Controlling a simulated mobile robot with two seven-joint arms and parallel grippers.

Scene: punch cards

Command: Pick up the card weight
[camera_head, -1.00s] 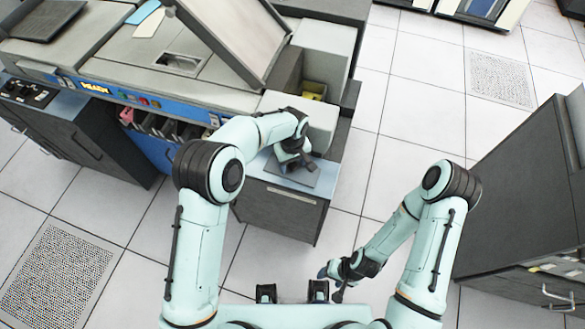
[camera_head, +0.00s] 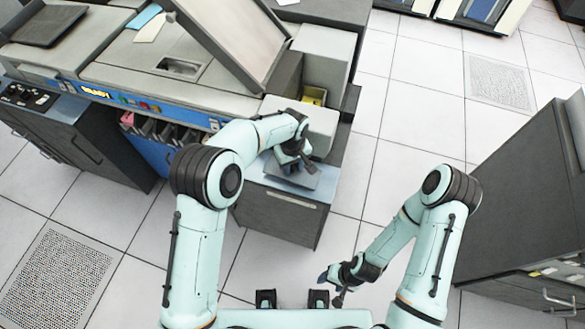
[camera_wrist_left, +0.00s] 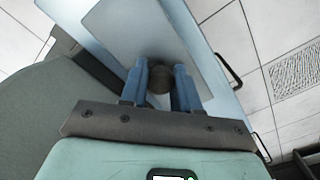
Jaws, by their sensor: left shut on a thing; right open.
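The card weight (camera_wrist_left: 128,28) is a flat grey plate with a round dark knob. In the left wrist view it is over the pale blue top (camera_wrist_left: 98,20) of a small cabinet. My left gripper (camera_wrist_left: 160,88) has its blue fingers on either side of the knob, shut on it. In the head view my left gripper (camera_head: 299,165) is over the cabinet top and partly hides the weight (camera_head: 292,178). Whether the plate touches the top cannot be told. My right gripper (camera_head: 334,286) is open and empty, low over the floor.
The card machine (camera_head: 150,85) with a lit READY panel stands at the upper left, its raised lid (camera_head: 232,40) beside the left arm. A dark grey cabinet (camera_head: 525,190) stands at the right. The tiled floor between is clear.

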